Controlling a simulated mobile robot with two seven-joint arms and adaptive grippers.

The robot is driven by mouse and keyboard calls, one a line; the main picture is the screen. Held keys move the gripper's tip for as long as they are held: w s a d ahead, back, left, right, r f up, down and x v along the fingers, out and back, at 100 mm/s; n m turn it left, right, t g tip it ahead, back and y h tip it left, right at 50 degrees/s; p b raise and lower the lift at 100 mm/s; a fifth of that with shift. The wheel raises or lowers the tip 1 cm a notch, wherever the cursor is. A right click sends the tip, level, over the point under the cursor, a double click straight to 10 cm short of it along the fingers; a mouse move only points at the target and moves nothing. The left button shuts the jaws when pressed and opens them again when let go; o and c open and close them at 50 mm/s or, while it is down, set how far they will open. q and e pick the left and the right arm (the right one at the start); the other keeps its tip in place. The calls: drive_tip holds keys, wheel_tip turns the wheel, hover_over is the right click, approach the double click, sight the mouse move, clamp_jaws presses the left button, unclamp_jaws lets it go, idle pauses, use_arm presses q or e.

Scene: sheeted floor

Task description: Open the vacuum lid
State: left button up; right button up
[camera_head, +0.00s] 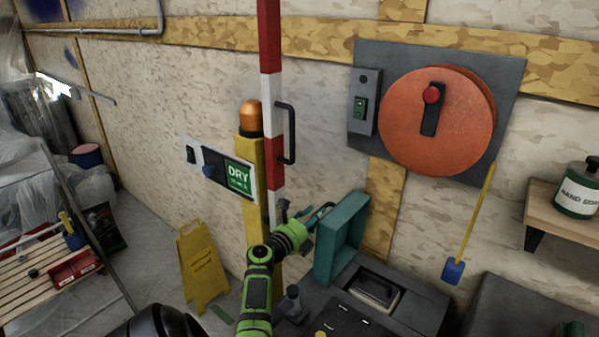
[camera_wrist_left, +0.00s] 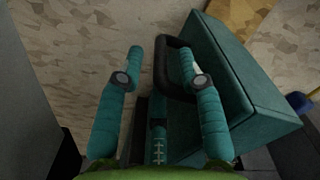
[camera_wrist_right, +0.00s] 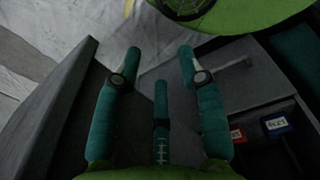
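The vacuum's teal lid (camera_head: 342,240) is swung up and stands on edge above the dark grey vacuum body (camera_head: 428,308), whose top shows open. In the left wrist view the lid (camera_wrist_left: 262,88) fills the right side, with a black loop handle (camera_wrist_left: 161,68) on its near face. My left gripper (camera_head: 310,212) is at the lid's left side. Its fingers (camera_wrist_left: 161,50) are apart, and the right finger overlaps the handle loop; contact is unclear. My right gripper (camera_wrist_right: 160,55) is open with nothing between its fingers, over dark grey surfaces.
A yellow post (camera_head: 250,180) with an orange lamp and a red-white pole stand behind my left arm. A yellow floor sign (camera_head: 203,268) stands left. An orange disc (camera_head: 437,120) hangs on the wall. A shelf with a bottle (camera_head: 577,190) is at right.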

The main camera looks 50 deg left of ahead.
use_arm(q)
drive_tip(key=v, duration=0.9)
drive_tip(key=shift+s, duration=0.2)
